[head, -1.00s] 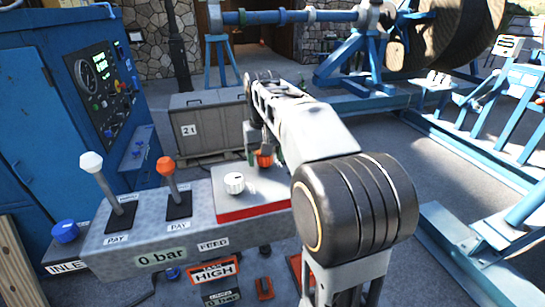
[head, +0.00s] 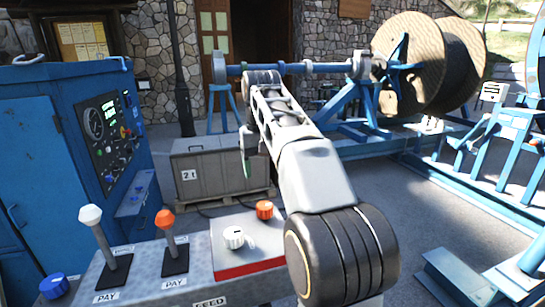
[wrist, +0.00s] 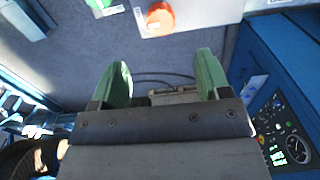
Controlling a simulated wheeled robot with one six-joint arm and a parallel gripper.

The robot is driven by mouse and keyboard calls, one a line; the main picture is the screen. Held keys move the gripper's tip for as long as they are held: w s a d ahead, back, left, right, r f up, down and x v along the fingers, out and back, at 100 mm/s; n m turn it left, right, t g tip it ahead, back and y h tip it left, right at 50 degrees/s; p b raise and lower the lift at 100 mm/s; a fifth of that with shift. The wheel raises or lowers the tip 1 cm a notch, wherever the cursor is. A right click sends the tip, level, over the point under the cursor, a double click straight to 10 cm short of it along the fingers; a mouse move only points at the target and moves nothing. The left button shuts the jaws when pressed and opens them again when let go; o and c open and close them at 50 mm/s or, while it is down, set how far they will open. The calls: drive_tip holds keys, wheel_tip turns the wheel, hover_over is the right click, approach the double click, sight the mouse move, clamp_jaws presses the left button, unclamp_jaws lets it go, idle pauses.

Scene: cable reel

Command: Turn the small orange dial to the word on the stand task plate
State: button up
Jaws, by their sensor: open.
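The small orange dial (head: 264,210) sits at the back of a pale panel with a red front edge (head: 250,267), on the grey control stand. It also shows at the top of the wrist view (wrist: 159,18), beside a white label. Its pointer setting is too small to read. My gripper (wrist: 162,70) is open with nothing between its green fingers. In the head view one green finger (head: 247,166) shows behind and above the dial, apart from it. The task plate is out of view now; the earlier head frame shows it reading HIGH.
A white knob (head: 233,237) is in front of the orange dial. A white-topped lever (head: 90,216) and an orange-topped lever (head: 165,220) stand at left. A blue cabinet with gauges (head: 105,125) is further left. A grey crate (head: 205,165) stands behind.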

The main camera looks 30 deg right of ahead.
drive_tip(key=shift+r, duration=0.8)
